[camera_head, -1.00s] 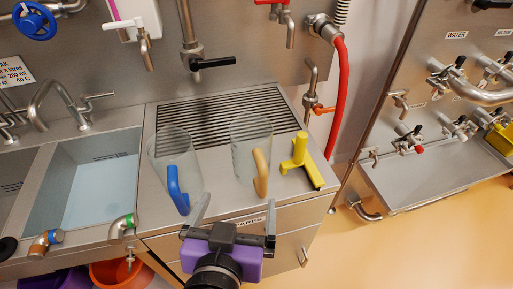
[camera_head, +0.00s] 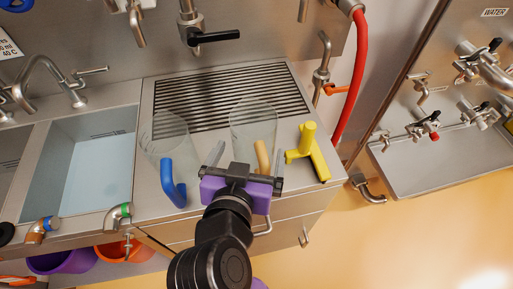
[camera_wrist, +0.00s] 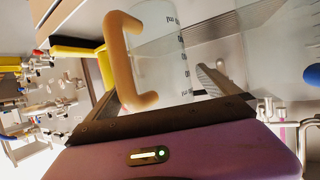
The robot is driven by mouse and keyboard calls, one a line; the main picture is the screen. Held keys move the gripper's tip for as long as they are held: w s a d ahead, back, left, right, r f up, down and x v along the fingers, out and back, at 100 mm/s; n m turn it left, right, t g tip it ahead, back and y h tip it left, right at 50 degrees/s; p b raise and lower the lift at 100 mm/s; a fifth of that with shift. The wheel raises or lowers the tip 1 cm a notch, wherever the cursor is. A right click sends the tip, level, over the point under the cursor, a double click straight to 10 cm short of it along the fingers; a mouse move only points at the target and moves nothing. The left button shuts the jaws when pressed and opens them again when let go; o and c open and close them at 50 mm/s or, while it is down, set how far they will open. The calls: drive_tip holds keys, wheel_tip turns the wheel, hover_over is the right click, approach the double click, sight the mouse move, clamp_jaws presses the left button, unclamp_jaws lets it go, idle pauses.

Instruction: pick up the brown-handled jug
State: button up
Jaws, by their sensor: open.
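The brown-handled jug (camera_head: 252,120) is clear and stands upright on the steel counter by the ribbed drain grid. Its tan-brown handle (camera_head: 263,157) faces my gripper. My gripper (camera_head: 247,151) is open and empty, its fingers pointing at the jug from the front. In the head view the handle appears between the two fingers, nearer the right one. In the wrist view the handle (camera_wrist: 124,50) is large and close, left of the grey finger on the right. I cannot tell whether a finger touches the jug.
A clear jug with a blue handle (camera_head: 172,185) stands just left. A sink basin (camera_head: 82,170) is farther left. A black-levered tap (camera_head: 205,37) hangs behind, and a red hose (camera_head: 352,80) runs at the back right.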

sight(250, 147)
drive_tip(key=shift+x, duration=1.9)
drive_tip(key=shift+r, duration=0.2)
drive_tip(key=c, duration=1.3)
drive_tip(key=shift+c, duration=0.4)
drive_tip(key=shift+r, duration=0.15)
